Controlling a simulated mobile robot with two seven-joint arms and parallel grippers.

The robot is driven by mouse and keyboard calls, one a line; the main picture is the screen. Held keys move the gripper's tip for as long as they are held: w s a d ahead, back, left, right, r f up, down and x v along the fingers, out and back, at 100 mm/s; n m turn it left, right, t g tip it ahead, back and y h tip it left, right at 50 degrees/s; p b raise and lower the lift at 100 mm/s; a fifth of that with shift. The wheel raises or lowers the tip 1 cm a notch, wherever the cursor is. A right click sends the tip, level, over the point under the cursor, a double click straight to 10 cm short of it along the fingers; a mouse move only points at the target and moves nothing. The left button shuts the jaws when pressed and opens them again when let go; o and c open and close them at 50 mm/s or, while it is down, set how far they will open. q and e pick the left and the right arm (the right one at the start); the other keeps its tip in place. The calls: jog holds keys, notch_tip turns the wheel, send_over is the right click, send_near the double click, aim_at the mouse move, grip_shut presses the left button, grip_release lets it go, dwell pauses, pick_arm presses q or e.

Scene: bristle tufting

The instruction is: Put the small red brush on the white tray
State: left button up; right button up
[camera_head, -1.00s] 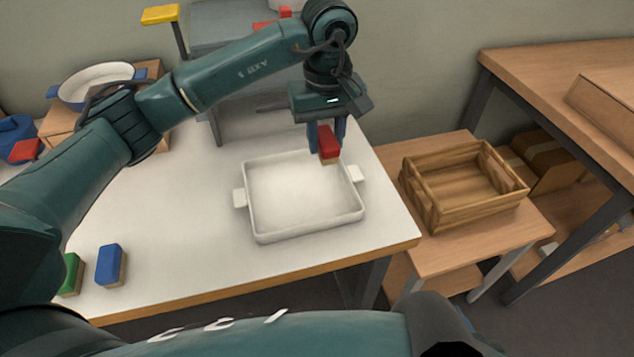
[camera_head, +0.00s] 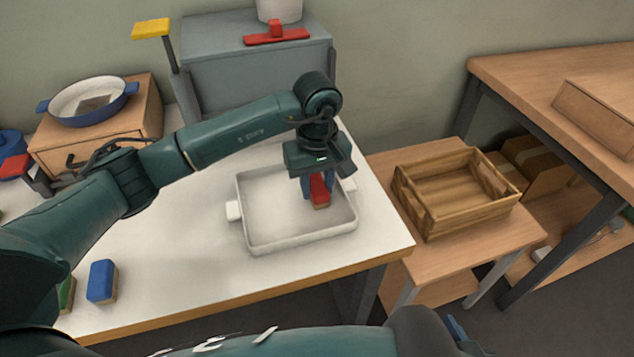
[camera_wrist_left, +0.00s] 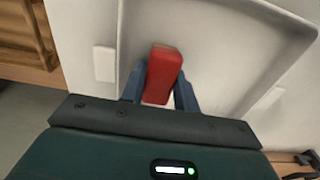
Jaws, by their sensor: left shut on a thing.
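The small red brush (camera_head: 319,191) has a red back and a pale bristle side facing down. My left gripper (camera_head: 319,188) is shut on it and holds it inside the outline of the white tray (camera_head: 262,248), toward the tray's right side. In the left wrist view the red brush (camera_wrist_left: 163,68) sits between the blue fingers of my left gripper (camera_wrist_left: 160,85), with the white tray (camera_wrist_left: 215,60) around it. I cannot tell whether the brush touches the tray floor. My right gripper is not in view.
A blue brush (camera_head: 102,281) and a partly hidden green one (camera_head: 67,295) lie at the table's front left. A wooden crate (camera_head: 458,192) stands on a lower table to the right. A blue-rimmed pan (camera_head: 88,100) sits on a wooden box at the back left.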

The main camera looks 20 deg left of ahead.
aim_at(317, 184)
pick_arm(q)
jog(key=o, duration=1)
jog(key=shift+c, duration=0.2)
notch_tip(317, 184, up, 12)
jog(key=shift+r, duration=0.15)
